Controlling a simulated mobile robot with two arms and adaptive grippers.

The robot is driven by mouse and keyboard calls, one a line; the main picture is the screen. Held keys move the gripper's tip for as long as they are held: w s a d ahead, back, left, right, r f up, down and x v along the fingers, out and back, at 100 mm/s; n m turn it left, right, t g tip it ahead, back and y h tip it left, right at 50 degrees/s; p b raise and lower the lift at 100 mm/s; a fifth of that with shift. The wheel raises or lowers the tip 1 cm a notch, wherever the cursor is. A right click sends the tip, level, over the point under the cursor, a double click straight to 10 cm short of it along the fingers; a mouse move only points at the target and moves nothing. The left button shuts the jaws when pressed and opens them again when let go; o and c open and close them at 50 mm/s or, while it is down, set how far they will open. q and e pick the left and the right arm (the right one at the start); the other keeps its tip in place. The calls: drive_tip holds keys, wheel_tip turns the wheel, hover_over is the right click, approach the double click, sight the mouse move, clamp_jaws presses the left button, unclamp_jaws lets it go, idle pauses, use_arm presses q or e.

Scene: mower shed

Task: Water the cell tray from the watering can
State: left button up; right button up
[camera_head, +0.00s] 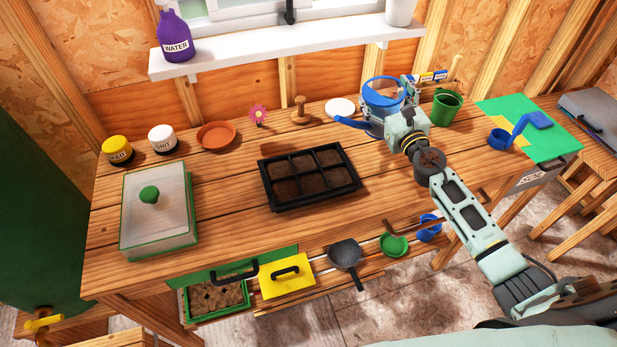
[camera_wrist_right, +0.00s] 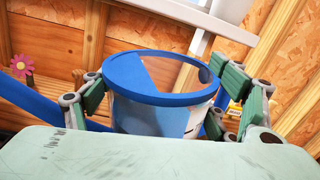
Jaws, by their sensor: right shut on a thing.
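The black cell tray (camera_head: 343,186) lies on the middle of the bench, its several cells filled with dark soil. The watering can (camera_head: 384,92) has a blue rim and a clear body; its blue spout (camera_head: 352,123) points left toward the tray's back right side. My right gripper (camera_head: 392,112) is shut around the can's body, at the back right of the bench. In the right wrist view the can (camera_wrist_right: 160,118) sits between the green-padded fingers (camera_wrist_right: 160,100). The can looks upright; whether it touches the bench is hidden. My left gripper is not in view.
A green pot (camera_head: 445,108) stands right of the can, a white disc (camera_head: 340,107) left of it. A wooden dibber (camera_head: 300,112), pink flower (camera_head: 258,115) and terracotta saucer (camera_head: 216,134) line the back. A lidded propagator (camera_head: 158,215) stands left. Bench front right of the tray is clear.

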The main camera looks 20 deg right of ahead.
sight(358, 122)
drive_tip(key=shift+a+f+n+b, duration=0.25)
drive_tip(key=shift+f+n+b, duration=0.05)
drive_tip(key=shift+f+b, duration=0.25)
drive_tip(key=shift+s+a+r, duration=0.1)
drive_tip(key=shift+a+r, duration=0.05)
drive_tip(key=shift+r, duration=0.15)
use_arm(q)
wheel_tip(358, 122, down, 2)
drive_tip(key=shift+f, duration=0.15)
use_arm(e)
drive_tip(key=shift+f, duration=0.2)
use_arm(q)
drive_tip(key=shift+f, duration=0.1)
use_arm(e)
drive_tip(key=shift+f, duration=0.1)
use_arm(q)
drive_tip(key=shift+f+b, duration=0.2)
drive_tip(key=shift+b, duration=0.25)
use_arm(e)
drive_tip(key=shift+a+f+n, duration=0.1)
drive_tip(key=shift+a+n, duration=0.15)
drive_tip(key=shift+n, duration=0.05)
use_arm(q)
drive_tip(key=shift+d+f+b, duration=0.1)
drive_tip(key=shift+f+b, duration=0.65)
use_arm(e)
drive_tip(key=shift+s+a+f+n+t, duration=0.15)
drive_tip(key=shift+a+f+n+t, duration=0.15)
drive_tip(key=shift+f+n, duration=0.15)
